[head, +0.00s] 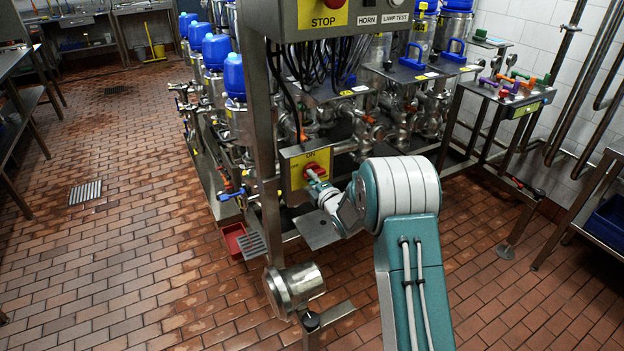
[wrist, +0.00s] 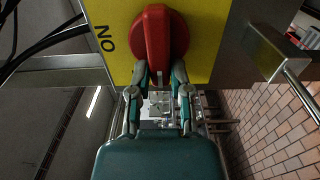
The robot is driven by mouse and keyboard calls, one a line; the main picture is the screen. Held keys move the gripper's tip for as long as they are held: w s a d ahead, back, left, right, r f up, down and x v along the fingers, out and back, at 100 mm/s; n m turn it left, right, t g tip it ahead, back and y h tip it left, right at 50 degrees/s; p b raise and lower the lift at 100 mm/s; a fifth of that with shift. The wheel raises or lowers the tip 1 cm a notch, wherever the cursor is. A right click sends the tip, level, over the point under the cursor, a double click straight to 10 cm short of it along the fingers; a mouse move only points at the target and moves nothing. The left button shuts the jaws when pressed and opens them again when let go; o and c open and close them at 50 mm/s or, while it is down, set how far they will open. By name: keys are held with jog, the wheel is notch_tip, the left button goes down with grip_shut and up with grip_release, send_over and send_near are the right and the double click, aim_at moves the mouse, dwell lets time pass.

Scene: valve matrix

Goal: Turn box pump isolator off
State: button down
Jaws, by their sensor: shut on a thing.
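The box pump isolator is a yellow box (head: 307,162) with a red rotary handle (head: 315,172) and the word ON, low on the metal frame in the head view. In the wrist view the red handle (wrist: 158,40) stands on the yellow plate (wrist: 208,30), with ON lettered to its left, turned sideways. My gripper (wrist: 160,75) is shut on the lower end of the handle, a finger on each side. In the head view my gripper (head: 318,184) reaches the front of the box. The fingertips are small there, and any OFF marking is not visible.
A control box with a red STOP button (head: 334,3) is above the isolator. Dark cables, pipes and valves fill the rack behind. A flat metal plate (head: 318,230) and a steel cylinder (head: 294,286) are below. Open tiled floor (head: 130,240) lies to the left.

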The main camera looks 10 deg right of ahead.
jog(key=shift+a+f, duration=0.15)
jog(key=shift+f, duration=0.15)
jog(key=c, duration=0.6)
grip_release()
jog(key=shift+o, duration=0.2)
jog(key=shift+a+r, duration=0.1)
jog(key=v, duration=1.2)
